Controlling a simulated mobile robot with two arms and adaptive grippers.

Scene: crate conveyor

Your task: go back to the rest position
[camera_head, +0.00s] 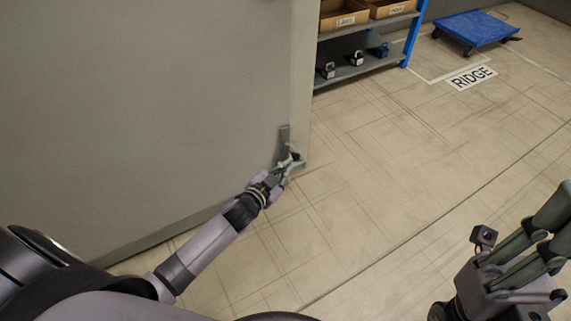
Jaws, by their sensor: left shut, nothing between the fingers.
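My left gripper (292,165) is near the middle of the head view, at the right edge of a large grey panel (150,100). It is shut and empty. A small grey upright handle-like plate (284,135) is on the panel edge just above it; I cannot tell whether the fingers touch it. My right gripper (530,245) is at the lower right, close to the camera and away from the panel. Its fingertips run toward the right picture edge, so its opening cannot be judged.
A shelf (362,70) with cardboard boxes (345,14) on top and several small items below stands behind the panel edge. The tiled floor between is clear.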

